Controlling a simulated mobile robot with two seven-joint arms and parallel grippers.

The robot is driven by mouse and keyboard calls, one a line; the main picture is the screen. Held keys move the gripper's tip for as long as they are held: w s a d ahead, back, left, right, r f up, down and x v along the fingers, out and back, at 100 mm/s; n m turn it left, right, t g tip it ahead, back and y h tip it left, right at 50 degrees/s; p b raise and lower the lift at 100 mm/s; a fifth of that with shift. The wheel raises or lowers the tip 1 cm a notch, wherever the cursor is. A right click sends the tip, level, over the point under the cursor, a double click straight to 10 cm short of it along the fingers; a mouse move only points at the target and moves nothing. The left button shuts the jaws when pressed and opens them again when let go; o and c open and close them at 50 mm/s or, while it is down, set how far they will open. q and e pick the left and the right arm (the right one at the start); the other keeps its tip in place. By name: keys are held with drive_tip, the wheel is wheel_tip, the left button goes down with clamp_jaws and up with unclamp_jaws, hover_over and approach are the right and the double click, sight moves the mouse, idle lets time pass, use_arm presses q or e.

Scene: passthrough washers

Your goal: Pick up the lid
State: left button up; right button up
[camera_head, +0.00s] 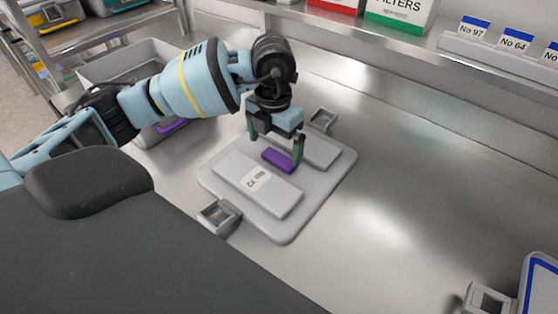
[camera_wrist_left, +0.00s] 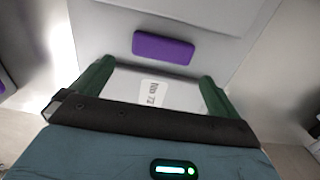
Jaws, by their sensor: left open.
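The lid (camera_head: 285,225) is a flat light-grey plate with rounded corners, two raised panels and a purple handle (camera_head: 278,160) in the middle. It lies on the steel counter, and one panel bears a label (camera_head: 257,178) that seems to read "No 72". My left gripper (camera_head: 275,150) is open above the handle, its green fingers pointing down. In the left wrist view the purple handle (camera_wrist_left: 163,48) shows beyond the open fingers (camera_wrist_left: 156,72), with nothing held between them. The label also shows there (camera_wrist_left: 153,93). My right gripper is not in view.
Small grey square brackets stand beside the lid, one at the near left (camera_head: 219,216) and one at the far side (camera_head: 323,118). A grey bin (camera_head: 130,60) stands at the left. A shelf (camera_head: 400,48) with boxes and number cards runs along the back.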

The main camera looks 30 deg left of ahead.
sight(275, 161)
use_arm(q)
drive_tip(key=shift+f, duration=2.3)
drive_tip(key=shift+r, duration=0.1)
drive_tip(key=c, duration=1.5)
drive_tip(key=shift+o, duration=0.2)
wheel_tip(275, 161, up, 10)
drive_tip(key=shift+d, duration=0.1)
